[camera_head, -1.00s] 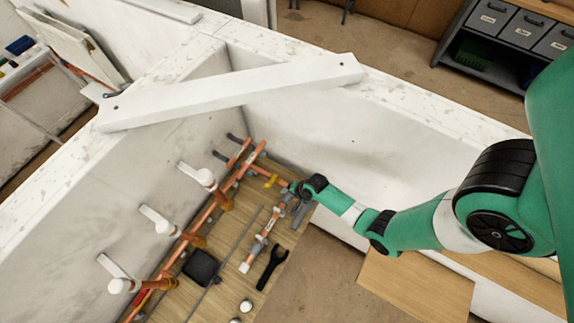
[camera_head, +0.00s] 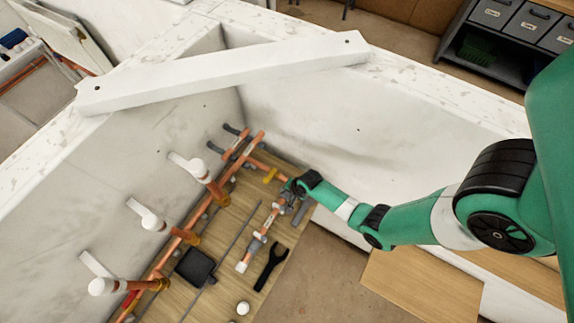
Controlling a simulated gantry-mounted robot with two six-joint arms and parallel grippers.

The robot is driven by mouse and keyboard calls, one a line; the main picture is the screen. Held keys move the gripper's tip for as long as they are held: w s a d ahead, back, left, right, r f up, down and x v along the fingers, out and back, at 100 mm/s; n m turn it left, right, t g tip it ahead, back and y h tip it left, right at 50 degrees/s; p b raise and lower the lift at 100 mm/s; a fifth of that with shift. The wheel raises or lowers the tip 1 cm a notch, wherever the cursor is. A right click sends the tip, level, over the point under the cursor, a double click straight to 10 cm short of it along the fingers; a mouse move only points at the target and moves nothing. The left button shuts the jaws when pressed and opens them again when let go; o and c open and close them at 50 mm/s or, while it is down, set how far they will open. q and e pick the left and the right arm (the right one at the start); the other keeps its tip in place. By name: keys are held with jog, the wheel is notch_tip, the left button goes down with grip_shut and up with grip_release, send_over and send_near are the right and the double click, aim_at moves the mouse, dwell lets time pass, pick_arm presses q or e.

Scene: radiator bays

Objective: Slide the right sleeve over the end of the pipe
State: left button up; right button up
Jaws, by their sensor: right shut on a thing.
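My right gripper (camera_head: 293,198) is low in the bay, at the far end of a short copper pipe (camera_head: 271,221) with pale bands that lies over the wooden floor. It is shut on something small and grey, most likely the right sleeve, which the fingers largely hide. I cannot tell whether the sleeve is around the pipe's end or beside it. Another grey ring (camera_head: 260,237) sits around the lower part of that pipe. My left gripper is not in view.
A white board (camera_head: 220,72) spans the bay's corner above. Along the left wall, several white-capped copper stubs (camera_head: 153,223) rise from a long copper pipe. A black wrench-like tool (camera_head: 271,267), a black tray (camera_head: 194,267) and a white round piece (camera_head: 243,308) lie on the floor.

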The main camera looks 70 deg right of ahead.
aim_at(285, 198)
jog(key=shift+c, duration=1.2)
jog(key=shift+w+a, duration=0.25)
jog(key=shift+a, duration=0.85)
jog(key=o, duration=1.2)
jog(key=shift+a, duration=0.1)
jog(key=shift+c, duration=0.2)
jog(key=p+v, duration=0.7)
jog(key=p, duration=0.1)
